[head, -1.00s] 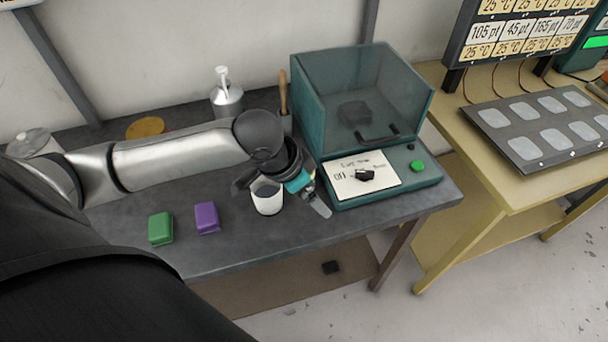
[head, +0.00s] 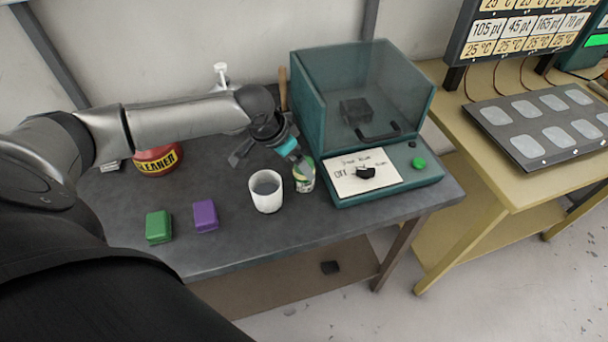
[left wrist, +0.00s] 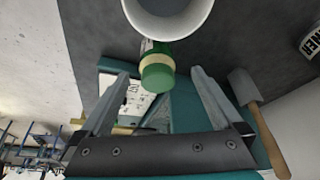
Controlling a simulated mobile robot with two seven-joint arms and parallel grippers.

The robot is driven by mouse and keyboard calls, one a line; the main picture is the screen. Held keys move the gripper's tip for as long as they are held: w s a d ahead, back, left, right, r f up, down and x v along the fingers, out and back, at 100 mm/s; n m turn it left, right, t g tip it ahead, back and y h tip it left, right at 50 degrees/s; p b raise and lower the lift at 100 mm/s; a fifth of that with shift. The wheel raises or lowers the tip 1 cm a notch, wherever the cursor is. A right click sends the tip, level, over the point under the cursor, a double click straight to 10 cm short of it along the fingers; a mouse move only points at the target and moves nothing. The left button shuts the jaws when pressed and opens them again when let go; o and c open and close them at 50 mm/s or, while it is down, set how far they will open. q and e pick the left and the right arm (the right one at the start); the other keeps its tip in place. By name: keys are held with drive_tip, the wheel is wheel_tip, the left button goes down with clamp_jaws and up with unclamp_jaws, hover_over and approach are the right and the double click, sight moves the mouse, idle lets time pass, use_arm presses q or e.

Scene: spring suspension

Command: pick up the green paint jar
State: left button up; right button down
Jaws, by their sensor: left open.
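The green paint jar (head: 304,174) stands on the dark workbench, just right of the white cup and beside the teal machine. In the left wrist view the green paint jar (left wrist: 157,70) shows its green lid and part of a pale label, between the two fingers and beyond their tips. My left gripper (head: 271,152) is open and empty, just above and left of the jar. One finger partly hides the jar in the head view. My right gripper is in neither view.
The white cup (head: 265,192) stands close left of the jar. The teal machine (head: 400,185) is close on the right. Green (head: 159,227) and purple (head: 205,216) blocks lie front left.

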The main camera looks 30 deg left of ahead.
use_arm(q)
drive_tip(key=shift+w+d+b+x, duration=0.1)
drive_tip(key=shift+d+b+x, duration=0.1)
drive_tip(key=shift+x, duration=1.25)
drive_tip(key=shift+w+d+b+x, duration=0.1)
drive_tip(key=shift+b+x, duration=0.1)
drive_tip(key=shift+x, duration=1.25)
drive_tip(key=shift+r, duration=0.15)
clamp_jaws()
